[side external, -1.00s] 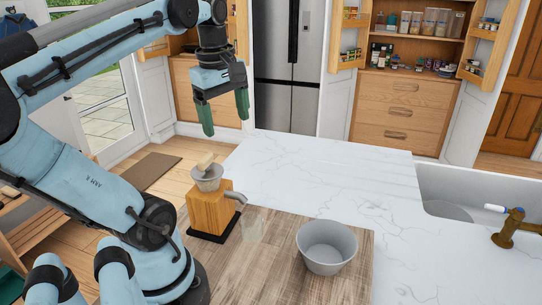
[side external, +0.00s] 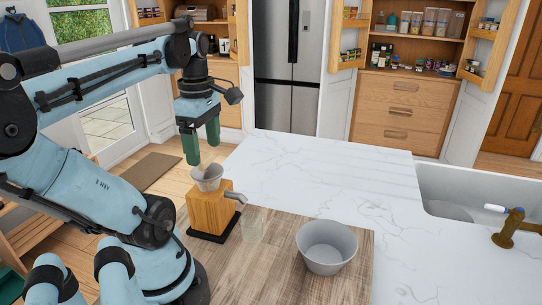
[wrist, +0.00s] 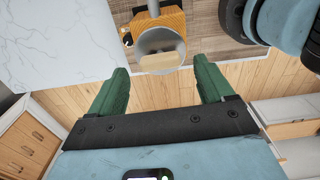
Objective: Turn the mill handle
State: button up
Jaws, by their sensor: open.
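The mill (side external: 210,212) is a wooden block on a black base with a grey metal cup (side external: 207,180) on top and a metal spout (side external: 236,197) pointing right. Its light wooden handle (wrist: 160,63) shows at the cup's mouth in the wrist view, between and beyond my fingertips. In the side view the handle is partly hidden by a finger. My gripper (side external: 203,153) points down just above the cup, with its green fingers apart and nothing held. The wrist view shows both fingers of my gripper (wrist: 161,72) on either side of the handle; I cannot tell whether either touches.
A grey bowl (side external: 326,248) stands on the wooden board (side external: 275,282) to the right of the mill. The white marble counter (side external: 320,175) behind is clear. A sink with a brass tap (side external: 508,230) is at far right.

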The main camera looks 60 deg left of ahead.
aim_at(206, 163)
jog(key=shift+f, duration=1.25)
jog(key=c, duration=1)
jog(key=shift+c, duration=0.2)
jog(key=shift+m, duration=0.4)
